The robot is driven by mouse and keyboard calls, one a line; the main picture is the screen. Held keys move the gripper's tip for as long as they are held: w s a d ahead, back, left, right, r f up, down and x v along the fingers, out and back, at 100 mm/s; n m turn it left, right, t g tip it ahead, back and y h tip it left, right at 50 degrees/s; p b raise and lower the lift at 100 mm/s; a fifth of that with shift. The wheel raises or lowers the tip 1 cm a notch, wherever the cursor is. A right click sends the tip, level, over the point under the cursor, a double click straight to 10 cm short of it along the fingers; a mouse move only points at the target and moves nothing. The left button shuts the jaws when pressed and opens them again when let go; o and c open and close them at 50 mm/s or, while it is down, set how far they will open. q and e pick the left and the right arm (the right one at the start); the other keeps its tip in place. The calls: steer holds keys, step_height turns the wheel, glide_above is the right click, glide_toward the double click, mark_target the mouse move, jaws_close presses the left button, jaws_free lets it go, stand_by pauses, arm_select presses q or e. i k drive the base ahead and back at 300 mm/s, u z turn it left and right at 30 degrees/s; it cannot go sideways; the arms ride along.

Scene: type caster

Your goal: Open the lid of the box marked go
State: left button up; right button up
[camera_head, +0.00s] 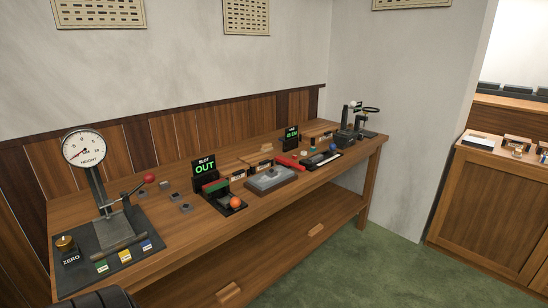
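I cannot make out a box marked go; the small labels are too blurred to read. Small wooden pieces with pale labels stand on the bench behind the grey block, one at the left (238,176) and one further right (266,166). More small wooden boxes (517,143) sit on the cabinet at the right, also unreadable. I cannot tell whether any of these is the marked box or how its lid stands. Neither of my grippers is in view.
A long wooden bench (180,262) runs along the wall. It holds a height gauge (84,148), a display reading OUT (204,168), an orange ball (235,202), a grey block (270,179) and a red bar (288,162). Green floor (375,265) lies clear before the cabinet (490,215).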

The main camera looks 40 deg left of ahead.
mark_target(235, 167)
steer(key=i, duration=3.1)
steer(key=u, duration=2.25)
